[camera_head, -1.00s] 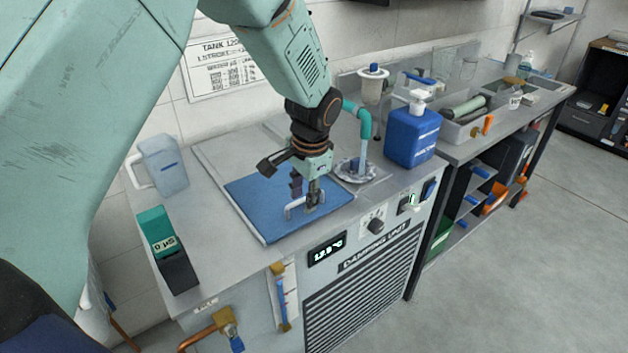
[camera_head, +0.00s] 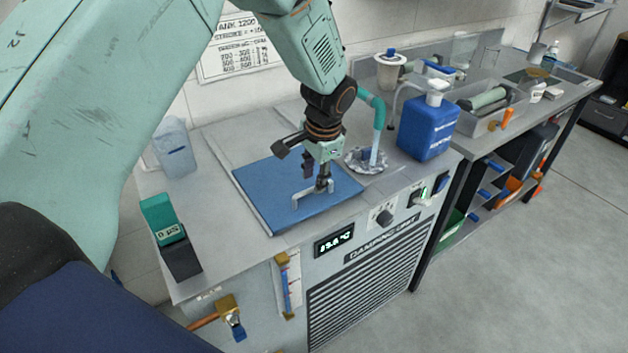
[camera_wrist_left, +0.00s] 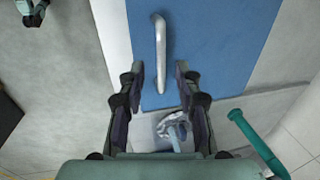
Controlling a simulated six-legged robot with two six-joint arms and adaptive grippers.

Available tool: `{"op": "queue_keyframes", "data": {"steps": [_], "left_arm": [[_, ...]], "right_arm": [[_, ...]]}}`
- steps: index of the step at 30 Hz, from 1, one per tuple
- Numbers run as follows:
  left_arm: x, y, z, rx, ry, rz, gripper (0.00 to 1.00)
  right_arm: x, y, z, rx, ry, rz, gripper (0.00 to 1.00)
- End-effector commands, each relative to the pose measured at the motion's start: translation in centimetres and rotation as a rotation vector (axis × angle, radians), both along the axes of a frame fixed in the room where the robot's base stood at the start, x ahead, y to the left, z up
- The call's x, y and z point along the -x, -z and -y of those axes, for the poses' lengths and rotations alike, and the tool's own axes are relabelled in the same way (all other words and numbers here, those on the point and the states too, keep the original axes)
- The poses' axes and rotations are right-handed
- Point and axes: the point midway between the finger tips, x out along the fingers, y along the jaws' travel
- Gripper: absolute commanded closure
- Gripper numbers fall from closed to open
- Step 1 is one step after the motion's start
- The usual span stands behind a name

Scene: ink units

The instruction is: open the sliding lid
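The sliding lid (camera_head: 262,188) is a flat blue panel on top of the grey unit, seemingly set between metal edges. It also fills the upper right of the left wrist view (camera_wrist_left: 225,50). A silver bar handle (camera_head: 300,196) stands on it near its front side; it shows from above in the wrist view (camera_wrist_left: 160,40). My left gripper (camera_head: 322,182) is low over the lid at the handle. In the wrist view its two fingers (camera_wrist_left: 160,75) are apart, with one end of the handle between their tips. My right gripper (camera_wrist_left: 32,10) seems to show at the wrist view's top left corner.
A teal and black meter (camera_head: 170,240) and a clear jug (camera_head: 175,150) stand left of the lid. A drain (camera_head: 362,160) with a teal pipe (camera_head: 376,130) and a blue canister (camera_head: 428,128) stand right. Bare metal surface lies left of the lid.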

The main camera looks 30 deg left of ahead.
Motion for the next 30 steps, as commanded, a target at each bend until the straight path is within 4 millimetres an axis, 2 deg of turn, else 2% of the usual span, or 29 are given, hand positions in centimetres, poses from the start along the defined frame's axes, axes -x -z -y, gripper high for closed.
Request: {"op": "queue_keyframes", "data": {"steps": [1,6,15,27,30], "left_arm": [[-0.1,0.8,-0.1,0.001,0.000,-0.003,0.66],[-0.4,2.0,-0.4,0.001,-0.001,0.001,0.66],[-0.7,2.2,-0.4,0.000,-0.001,0.000,0.66],[-0.6,2.2,-0.4,0.000,0.000,0.000,0.99],[-0.6,2.2,-0.4,0.000,0.000,0.000,1.00]], "right_arm": [[0.0,0.1,0.0,0.000,0.000,0.001,0.60],[-0.1,0.2,0.0,0.000,0.000,0.001,0.60],[0.0,0.2,0.0,0.000,0.000,0.001,0.60],[-0.1,0.2,0.0,0.000,0.000,0.002,0.60],[-0.1,0.2,0.0,0.000,0.000,0.002,0.60]]}}
